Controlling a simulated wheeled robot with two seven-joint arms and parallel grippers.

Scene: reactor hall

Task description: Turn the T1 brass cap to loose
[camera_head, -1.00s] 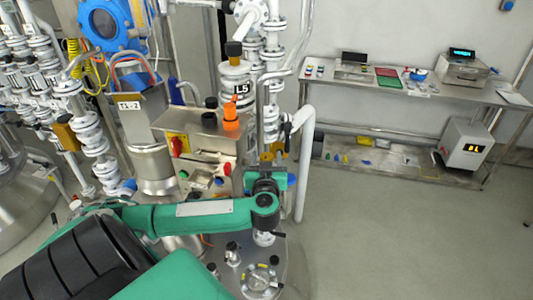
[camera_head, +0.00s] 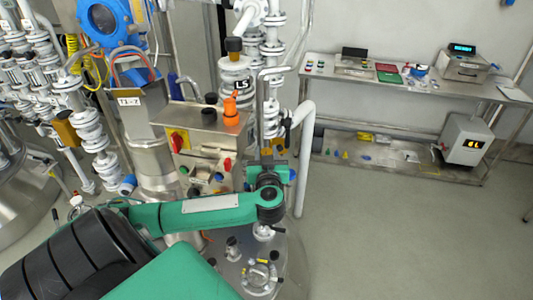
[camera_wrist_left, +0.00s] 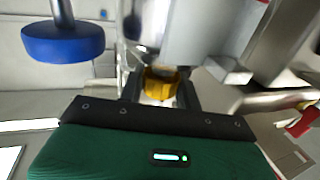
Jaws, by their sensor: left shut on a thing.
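The brass cap (camera_wrist_left: 160,84) shows in the left wrist view as a small golden, faceted piece between my dark fingers, under a pale grey body. My left gripper (camera_head: 271,161) is shut on it, in front of the white pipework and beside the steel control box. I see no T1 mark, and I cannot tell the cap's turn angle. My right gripper is not in view.
A blue round knob (camera_wrist_left: 62,42) is close by in the left wrist view. The steel control box (camera_head: 205,132) with an orange fitting (camera_head: 231,112) stands left of the gripper. A white vertical pipe (camera_head: 304,165) is close on the right. Open floor (camera_head: 400,235) lies beyond.

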